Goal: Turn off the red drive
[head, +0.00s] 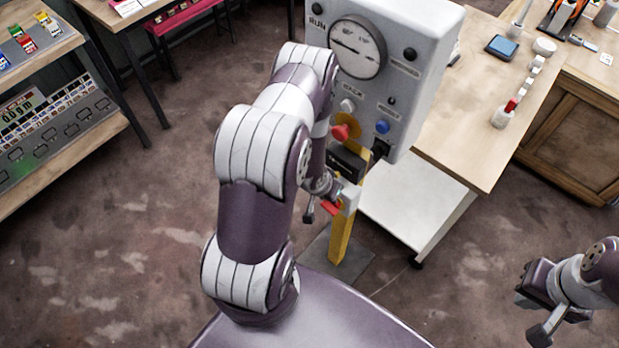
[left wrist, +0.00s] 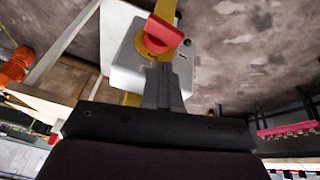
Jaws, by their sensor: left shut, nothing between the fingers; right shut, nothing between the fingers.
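A small white box (head: 350,198) on a yellow post (head: 340,240) carries a red handle (head: 331,208). In the left wrist view the red handle (left wrist: 163,31) sits slightly tilted on a yellow disc (left wrist: 143,50) on the white box (left wrist: 122,72). My left gripper (left wrist: 160,68) is shut and empty, its fingertips close to the disc just below the handle; I cannot tell whether they touch. In the head view my left arm partly hides this spot. My right gripper (head: 528,290) is shut and empty, over the floor at lower right, well away from the box.
A large grey panel (head: 425,75) with a gauge (head: 357,47), a red knob (head: 340,131) and a blue knob (head: 382,127) stands behind the post. A wooden bench (head: 465,140) is to the right, a shelf (head: 60,155) at far left.

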